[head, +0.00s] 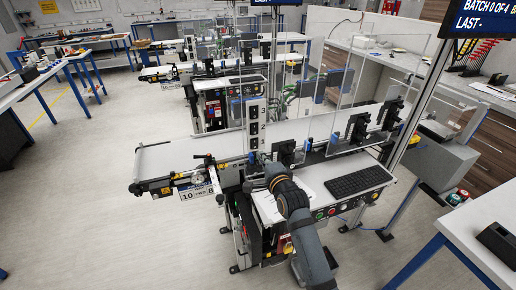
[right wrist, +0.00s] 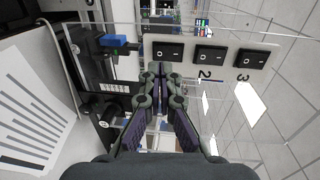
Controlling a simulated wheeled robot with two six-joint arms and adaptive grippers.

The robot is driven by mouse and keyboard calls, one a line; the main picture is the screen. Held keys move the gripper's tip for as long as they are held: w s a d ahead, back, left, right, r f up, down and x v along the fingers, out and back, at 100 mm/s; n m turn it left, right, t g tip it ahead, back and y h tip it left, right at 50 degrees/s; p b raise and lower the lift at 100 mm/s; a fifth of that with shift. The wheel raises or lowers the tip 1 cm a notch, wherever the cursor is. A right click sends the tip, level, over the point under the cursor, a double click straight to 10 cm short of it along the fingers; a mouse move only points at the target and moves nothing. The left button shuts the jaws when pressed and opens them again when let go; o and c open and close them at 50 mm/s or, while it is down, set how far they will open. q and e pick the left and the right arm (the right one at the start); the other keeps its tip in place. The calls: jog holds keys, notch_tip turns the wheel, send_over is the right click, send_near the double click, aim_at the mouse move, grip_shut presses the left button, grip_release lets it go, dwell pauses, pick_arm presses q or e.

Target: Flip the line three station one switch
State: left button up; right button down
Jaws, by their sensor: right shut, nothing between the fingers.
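A pale upright switch panel (head: 247,126) stands on the nearest conveyor, with three black rocker switches and labels 3, 2 and 1 from top to bottom. In the right wrist view, the panel lies sideways: the first switch (right wrist: 168,51) is at left, the second switch (right wrist: 210,55) in the middle, the third switch (right wrist: 251,58) at right. Labels 2 and 3 show; my fingers hide label 1. My right gripper (right wrist: 160,70) is shut and empty, its tips just below the first switch in this picture. Contact cannot be told. My left gripper is not in view.
A black keyboard (head: 357,182) and a paper sheet (head: 293,195) lie beside my right arm. Clear upright panes (head: 343,95) and black devices (head: 357,128) stand along the belt (head: 175,155). More conveyors stand behind. The floor at left is open.

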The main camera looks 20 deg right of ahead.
aim_at(255, 148)
jog(key=w, duration=0.2)
jog(key=w+p, duration=0.1)
jog(key=w, duration=0.1)
jog(key=shift+w+a+f, duration=0.1)
jog(key=shift+f, duration=0.15)
jog(key=shift+w+f+t+b, duration=0.25)
jog(key=shift+f+t+b, duration=0.2)
jog(key=shift+b, duration=0.75)
jog(key=shift+r+p, duration=0.35)
